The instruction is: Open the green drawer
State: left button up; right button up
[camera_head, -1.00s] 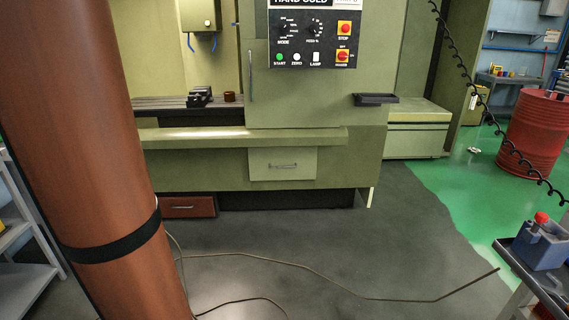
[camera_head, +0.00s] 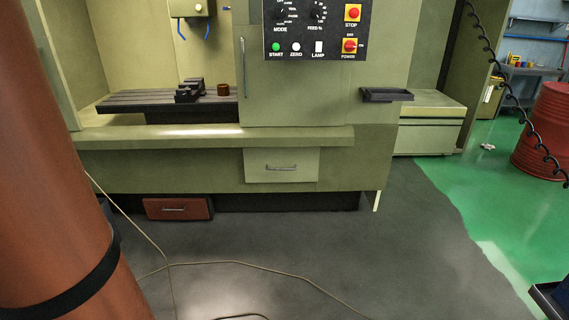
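The green drawer (camera_head: 282,166) is a pale green front with a grey bar handle (camera_head: 281,168). It is set in the lower front of the green machine (camera_head: 160,166), right of the picture's middle line or close to it, and looks shut. Neither of my grippers shows in the head view.
A thick orange-brown column (camera_head: 70,190) stands close at the left and hides part of the machine. A red drawer (camera_head: 178,208) sits low at floor level. Thin cables (camera_head: 225,264) lie on the open grey floor. A red barrel (camera_head: 545,130) and a cart corner (camera_head: 550,296) are at the right.

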aim_at(283, 165)
jog(key=i+l, duration=0.2)
jog(key=i, duration=0.3)
jog(key=i+l, duration=0.2)
jog(key=i, duration=0.35)
jog(key=i+l, duration=0.2)
jog(key=i, duration=0.3)
jog(key=i+l, duration=0.2)
jog(key=i, duration=0.3)
jog(key=i+l, duration=0.2)
jog(key=i, duration=0.3)
jog(key=i+l, duration=0.2)
jog(key=i, duration=0.35)
jog(key=j+u, duration=0.05)
